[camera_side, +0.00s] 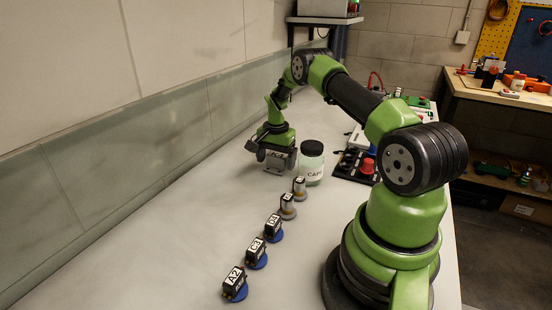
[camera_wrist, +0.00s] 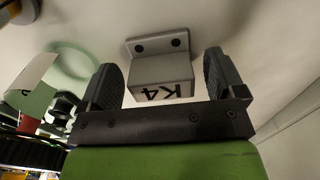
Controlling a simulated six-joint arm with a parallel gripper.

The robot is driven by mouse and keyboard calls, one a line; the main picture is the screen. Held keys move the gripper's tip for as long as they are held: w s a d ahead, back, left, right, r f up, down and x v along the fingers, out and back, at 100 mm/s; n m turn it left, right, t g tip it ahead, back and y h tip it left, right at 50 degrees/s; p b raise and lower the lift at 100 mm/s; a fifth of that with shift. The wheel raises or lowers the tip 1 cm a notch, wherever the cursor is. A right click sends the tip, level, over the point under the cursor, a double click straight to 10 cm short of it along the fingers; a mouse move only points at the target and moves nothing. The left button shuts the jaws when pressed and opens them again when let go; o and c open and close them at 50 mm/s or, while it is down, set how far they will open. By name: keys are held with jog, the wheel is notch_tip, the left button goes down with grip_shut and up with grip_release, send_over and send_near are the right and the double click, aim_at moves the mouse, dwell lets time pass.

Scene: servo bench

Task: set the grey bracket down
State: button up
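The grey bracket (camera_wrist: 160,72), labelled K4 with two dark holes in its flange, lies between the two fingers of my gripper (camera_wrist: 166,75) in the wrist view. The bracket appears to rest on the bench top, partly hidden by the gripper.
A row of small servos (camera_side: 256,253) on round bases runs toward the front. A black panel with a red button (camera_side: 367,166) is further right. The bench left of the row is clear.

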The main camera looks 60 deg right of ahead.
aim_at(276, 157)
jog(key=w+a+r+n+t, duration=0.15)
jog(key=a+r, duration=0.25)
jog(key=r, duration=0.7)
jog(key=a+r+n, duration=0.2)
jog(key=a+r, duration=0.1)
jog(key=r, duration=0.7)
jog(key=s+a+r+n+t, duration=0.2)
jog(key=s+a+r+n, duration=0.25)
jog(key=a+r, duration=0.5)
jog(key=s+a+n+t+y, duration=0.2)
jog(key=s+a+n, duration=0.4)
jog(key=s+a, duration=0.7)
jog(key=shift+s+a+f+t, duration=0.15)
jog(key=shift+s+f+t, duration=0.25)
jog(key=shift+s+t, duration=0.45)
